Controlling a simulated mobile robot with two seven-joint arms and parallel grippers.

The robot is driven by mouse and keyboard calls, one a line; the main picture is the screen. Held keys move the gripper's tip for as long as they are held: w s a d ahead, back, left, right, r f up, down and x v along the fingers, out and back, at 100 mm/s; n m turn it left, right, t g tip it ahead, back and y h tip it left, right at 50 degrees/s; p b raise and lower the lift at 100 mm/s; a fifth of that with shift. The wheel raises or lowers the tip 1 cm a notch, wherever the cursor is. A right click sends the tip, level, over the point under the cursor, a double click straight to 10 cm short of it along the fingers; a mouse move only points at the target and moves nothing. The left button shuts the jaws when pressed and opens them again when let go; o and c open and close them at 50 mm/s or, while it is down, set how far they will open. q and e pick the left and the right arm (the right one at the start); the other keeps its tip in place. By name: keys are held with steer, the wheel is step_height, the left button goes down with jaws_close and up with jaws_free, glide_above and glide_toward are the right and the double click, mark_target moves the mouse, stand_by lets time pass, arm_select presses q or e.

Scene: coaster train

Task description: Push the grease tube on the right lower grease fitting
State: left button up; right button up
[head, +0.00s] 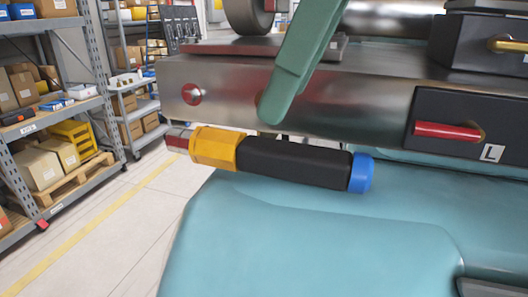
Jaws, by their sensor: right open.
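A black cylinder (295,162) with a yellow faceted collar (214,148), a blue end cap (361,173) and a dark red left tip lies nearly level under the steel beam; it looks like the grease tube. A red pin (446,131) sticks out of a dark block (455,108) marked L at the right, and looks like a fitting. The tube's blue end is apart from it, to its lower left. My right gripper is open, but I cannot clearly make out its fingers. My left gripper is not in view.
The steel beam (330,97) has a round hole with red in it. A green lever-like part (292,65) hangs across it. A brass-coloured pin (508,45) sits upper right. A teal shell (310,245) fills the bottom. Shelves (100,70) stand left beside free floor (120,225).

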mark_target(265, 143)
steer(key=x, duration=0.5)
steer(key=shift+w+f, duration=0.2)
steer(key=shift+f, duration=0.15)
jaws_close()
stand_by(0.3)
